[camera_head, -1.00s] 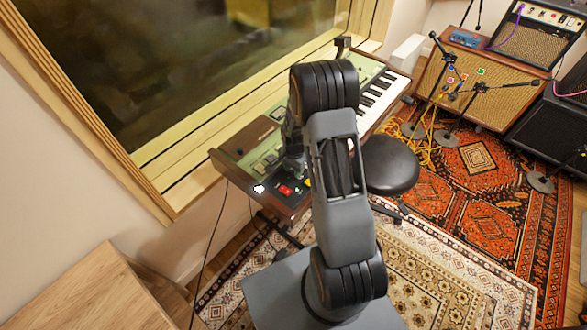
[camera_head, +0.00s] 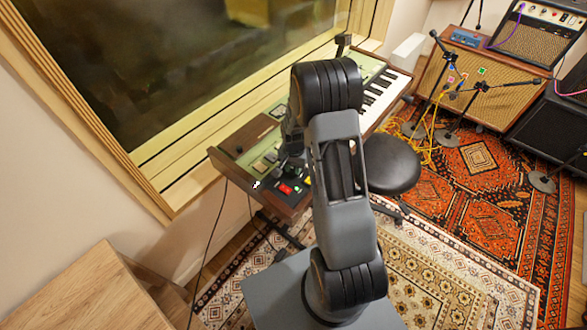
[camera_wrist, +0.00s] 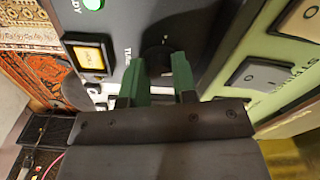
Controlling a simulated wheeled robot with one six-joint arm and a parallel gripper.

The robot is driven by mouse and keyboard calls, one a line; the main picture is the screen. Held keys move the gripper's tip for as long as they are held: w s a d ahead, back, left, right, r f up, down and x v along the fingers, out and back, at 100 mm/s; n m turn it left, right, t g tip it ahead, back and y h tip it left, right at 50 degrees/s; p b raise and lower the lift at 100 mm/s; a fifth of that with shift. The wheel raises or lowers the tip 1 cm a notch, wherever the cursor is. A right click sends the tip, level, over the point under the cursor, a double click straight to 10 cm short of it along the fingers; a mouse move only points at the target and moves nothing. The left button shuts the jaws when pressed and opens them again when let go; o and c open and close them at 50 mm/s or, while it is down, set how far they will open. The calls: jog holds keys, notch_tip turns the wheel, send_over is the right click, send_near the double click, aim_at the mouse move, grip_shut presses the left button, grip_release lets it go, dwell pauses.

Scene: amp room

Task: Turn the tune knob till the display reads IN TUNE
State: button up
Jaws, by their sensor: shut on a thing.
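The keyboard instrument (camera_head: 232,170) has a wooden case and a pale green panel, and stands below the window. The tune knob (camera_wrist: 158,55) is dark and round, on a dark panel in the wrist view. My gripper (camera_wrist: 162,70) has its green fingers on either side of the knob and is shut on it; the fingers hide part of it. In the head view my arm partly covers the panel. A lit yellow square (camera_wrist: 88,54) sits left of the knob, its text unreadable. A small dark patch with a white mark (camera_head: 257,185) shows at the panel's near corner; I cannot read it.
A red button (camera_head: 286,189) sits on the near panel end. A green light (camera_wrist: 93,4) shows above the yellow square. Pale rocker switches (camera_wrist: 255,75) lie right of the knob. A black stool (camera_head: 391,165) stands beside the keys. Microphone stands and amplifiers are at the right.

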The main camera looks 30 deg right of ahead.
aim_at(294, 168)
jog(key=n+b, duration=0.1)
jog(key=n, duration=0.4)
jog(key=shift+b, duration=0.3)
jog(key=shift+n, duration=0.5)
jog(key=o, duration=0.9)
jog(key=shift+o, duration=0.2)
jog(key=shift+r, duration=0.1)
notch_tip(294, 168, up, 14)
jog(key=shift+f, duration=0.2)
